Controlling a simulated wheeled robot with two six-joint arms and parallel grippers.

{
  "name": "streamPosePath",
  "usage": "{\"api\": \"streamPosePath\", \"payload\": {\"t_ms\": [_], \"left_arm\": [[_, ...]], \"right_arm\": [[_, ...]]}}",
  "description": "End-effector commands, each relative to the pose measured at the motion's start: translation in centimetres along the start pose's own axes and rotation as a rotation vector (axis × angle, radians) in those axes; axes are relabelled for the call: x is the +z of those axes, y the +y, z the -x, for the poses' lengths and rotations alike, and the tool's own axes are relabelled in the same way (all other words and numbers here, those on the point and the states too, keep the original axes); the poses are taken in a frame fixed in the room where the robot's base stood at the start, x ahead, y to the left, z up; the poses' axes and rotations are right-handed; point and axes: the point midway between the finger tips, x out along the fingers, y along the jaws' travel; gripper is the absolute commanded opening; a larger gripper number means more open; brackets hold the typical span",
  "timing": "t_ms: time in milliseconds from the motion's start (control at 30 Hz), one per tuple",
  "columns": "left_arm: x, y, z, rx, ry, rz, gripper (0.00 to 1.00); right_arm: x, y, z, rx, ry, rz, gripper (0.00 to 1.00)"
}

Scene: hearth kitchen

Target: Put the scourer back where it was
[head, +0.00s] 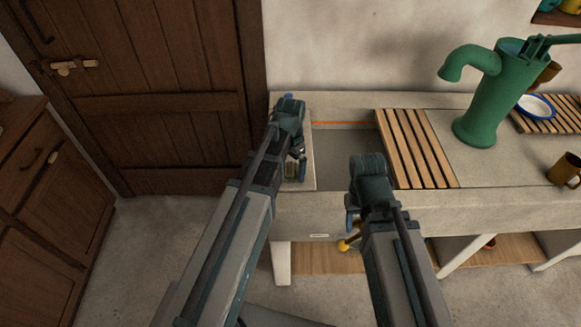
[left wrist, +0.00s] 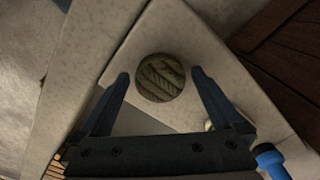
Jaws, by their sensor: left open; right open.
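The scourer (left wrist: 160,77) is a round, brownish-green pad with a leaf-like pattern. It lies flat on a pale stone surface (left wrist: 205,48) near its corner, at the left end of the sink. In the head view my left gripper largely hides it. My left gripper (left wrist: 160,92) is open, with one fingertip on each side of the scourer and a visible gap to each. In the head view my left gripper (head: 293,166) points down over that left end. My right gripper (head: 352,218) is open in front of the sink's front edge; its fingertips are partly hidden.
The sink basin (head: 342,150) lies between my arms. A slatted wooden board (head: 415,150) covers its right side. A green pump (head: 485,100), a plate (head: 535,106) and a brown mug (head: 565,170) stand further right. A blue object (left wrist: 270,160) is close to my left gripper.

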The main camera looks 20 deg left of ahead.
Motion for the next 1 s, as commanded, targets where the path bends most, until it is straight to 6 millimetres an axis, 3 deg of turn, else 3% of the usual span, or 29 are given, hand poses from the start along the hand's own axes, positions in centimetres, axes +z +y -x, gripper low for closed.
{"api": "streamPosePath", "payload": {"t_ms": [267,800,1000], "left_arm": [[0.0,0.0,2.8,0.000,0.000,0.000,1.00],[0.0,0.0,10.9,0.000,0.000,0.000,1.00],[0.0,0.0,12.2,0.000,0.000,0.000,1.00]], "right_arm": [[0.2,0.3,2.8,0.000,0.000,0.000,0.50],[0.6,1.0,10.9,0.000,0.000,0.000,0.50],[0.7,1.2,12.1,0.000,0.000,0.000,0.50]]}}
